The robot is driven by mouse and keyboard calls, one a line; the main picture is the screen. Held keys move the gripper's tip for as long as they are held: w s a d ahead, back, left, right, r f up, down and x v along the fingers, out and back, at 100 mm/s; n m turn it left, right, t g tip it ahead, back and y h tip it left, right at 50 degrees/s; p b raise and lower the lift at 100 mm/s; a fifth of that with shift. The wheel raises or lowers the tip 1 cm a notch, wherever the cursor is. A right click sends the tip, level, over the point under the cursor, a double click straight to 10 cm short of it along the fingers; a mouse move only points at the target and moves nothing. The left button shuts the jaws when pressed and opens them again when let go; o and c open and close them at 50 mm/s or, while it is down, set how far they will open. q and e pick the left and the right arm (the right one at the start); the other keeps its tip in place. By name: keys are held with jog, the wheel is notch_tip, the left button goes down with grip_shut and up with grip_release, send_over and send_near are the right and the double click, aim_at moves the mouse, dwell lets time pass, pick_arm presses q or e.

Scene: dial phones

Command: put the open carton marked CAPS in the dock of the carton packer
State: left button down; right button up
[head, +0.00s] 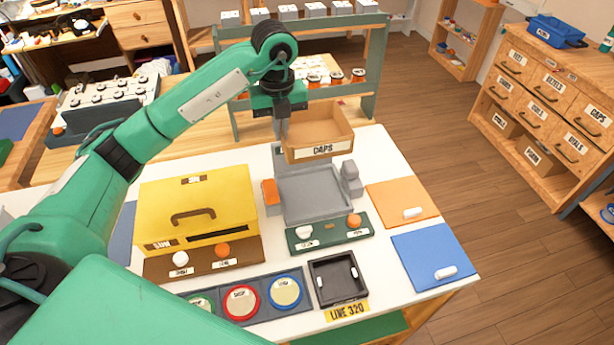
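The open carton marked CAPS (322,150) is a shallow tan box with its label on the front wall. It is held above the back part of the grey dock (315,191) of the carton packer, slightly tilted in the picture. My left gripper (282,128) points down at the carton's left wall and appears shut on it. The fingertips are partly hidden by the carton. The dock below looks empty. A dark green panel (329,233) with a white and an orange knob lies in front of the dock. My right gripper is not in view.
A yellow box machine (197,211) with a handle stands left of the dock. An orange plate (402,202) and a blue plate (435,256) lie to the right. A black tray (338,280) and round coloured pads (241,302) lie in front. A green-framed rack (375,70) stands behind.

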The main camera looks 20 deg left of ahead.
pick_arm(q)
jog(key=shift+f, duration=0.35)
notch_tip(320, 180, down, 15)
jog(key=shift+s+d+r+p, duration=0.1)
jog(key=shift+s+p, duration=0.05)
jog(key=shift+p, duration=0.85)
notch_tip(320, 180, down, 3)
jog(key=shift+f+p, duration=0.15)
jog(key=shift+p, duration=0.2)
jog(key=shift+f, duration=0.35)
jog(key=shift+f, duration=0.1)
jog(key=shift+f, duration=0.15)
jog(key=c, duration=1.9)
grip_release()
jog(key=shift+c, duration=0.2)
